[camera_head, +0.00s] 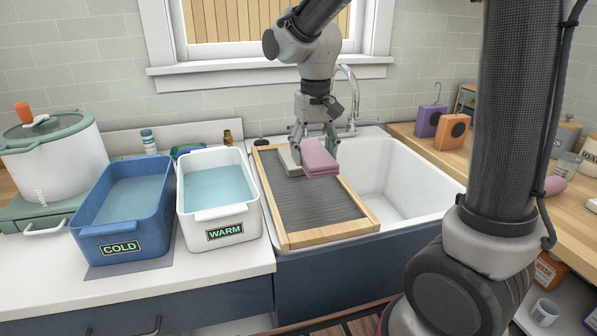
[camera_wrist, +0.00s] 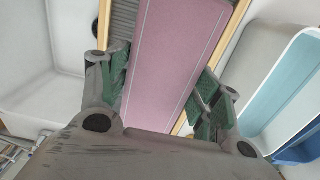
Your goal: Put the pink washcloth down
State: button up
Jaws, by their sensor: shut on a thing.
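The pink washcloth (camera_head: 319,158) is folded into a flat block. It is at the far end of a wood-framed grey ribbed washboard (camera_head: 308,203), which lies over the left part of the sink. My gripper (camera_head: 312,138) points down and is shut on the washcloth. In the wrist view, the washcloth (camera_wrist: 172,60) lies between the green-padded fingers (camera_wrist: 160,95) and reaches past them over the board. I cannot tell whether its underside touches the board. A pale grey folded cloth (camera_head: 289,160) sits just left of it, partly hidden.
A white WARM tub (camera_head: 225,217) and a blue COLD tub (camera_head: 120,235), both holding water, stand left of the board. The white sink basin (camera_head: 395,190) is open to the right, with a faucet (camera_head: 347,95) behind. Purple and orange boxes (camera_head: 452,131) stand on the right counter.

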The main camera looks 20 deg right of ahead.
aim_at(312, 196)
notch_tip(312, 196, down, 10)
jog(key=shift+a+r, duration=0.1)
dwell(0.4)
jog(key=o, duration=1.1)
notch_tip(312, 196, up, 12)
jog(key=shift+s+r, duration=0.1)
jog(key=s+d+r+t, duration=0.1)
jog(key=s+d, duration=0.4)
jog(key=s, duration=0.1)
jog(key=s+d+r+t, duration=0.1)
jog(key=s+d+t, duration=0.1)
jog(key=s+d, duration=0.3)
jog(key=s+d+r+t, duration=0.1)
jog(key=s+d+r, duration=0.1)
jog(key=s+d, duration=0.3)
jog(key=shift+s, duration=1.5)
